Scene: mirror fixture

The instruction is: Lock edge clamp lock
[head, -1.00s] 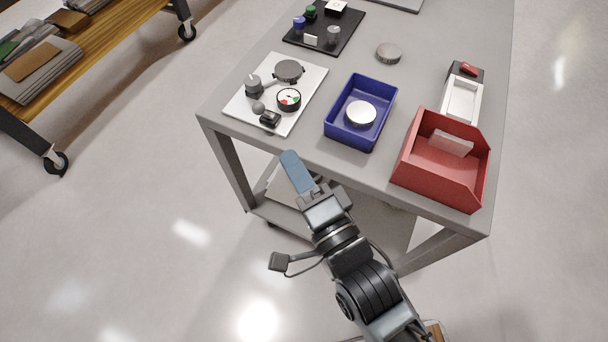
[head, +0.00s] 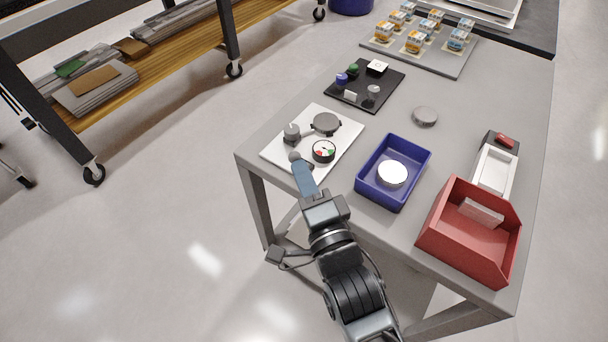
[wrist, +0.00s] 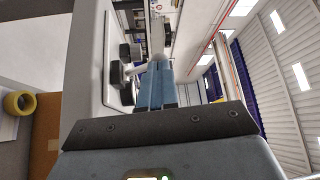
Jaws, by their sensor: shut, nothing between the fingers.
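The white fixture plate (head: 345,125) lies near the table's left front corner. On it are a dark round disc (head: 326,123), a grey knob (head: 291,131), a round dial with red and green marks (head: 323,151) and a small grey ball (head: 294,156). My gripper (head: 300,165) is at the plate's front edge, just below the ball, and hides the small black part there. I cannot tell which part is the edge clamp lock, or whether I touch it. In the wrist view, my blue fingers (wrist: 157,80) are together and empty, beside the plate (wrist: 88,60) and dark knobs (wrist: 127,96).
A blue bin (head: 365,190) with a pale round piece stands right of my gripper, with a red bin (head: 455,245) further right. A black tray (head: 388,95) of small parts and a loose grey disc (head: 424,116) lie behind. The tabletop between them is clear.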

